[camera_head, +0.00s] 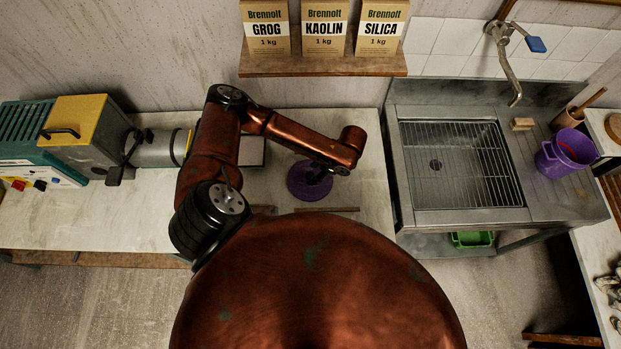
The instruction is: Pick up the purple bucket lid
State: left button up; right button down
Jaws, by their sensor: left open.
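The purple bucket lid (303,190) lies on the pale worktop, left of the sink. It is round and partly covered by my left arm and gripper. My left gripper (314,177) is small and dark here, pointing down over the lid. It is open. I cannot tell whether its fingers touch the lid. A purple bucket (555,158) stands on the right side of the sink unit with something red inside. My right gripper does not show.
A steel sink (455,165) with a rack is right of the lid, under a tap (508,65). A teal and yellow machine (80,135) fills the worktop's left. A shelf (322,66) with three boxes hangs behind. Wooden sticks (328,209) lie near the front edge.

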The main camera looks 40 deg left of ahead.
aim_at(310, 175)
pick_arm(q)
jog(key=x, duration=0.3)
jog(key=shift+s+a+f, duration=0.15)
jog(key=shift+a+f, duration=0.05)
jog(key=shift+f, duration=0.1)
jog(key=shift+c, duration=0.7)
grip_shut()
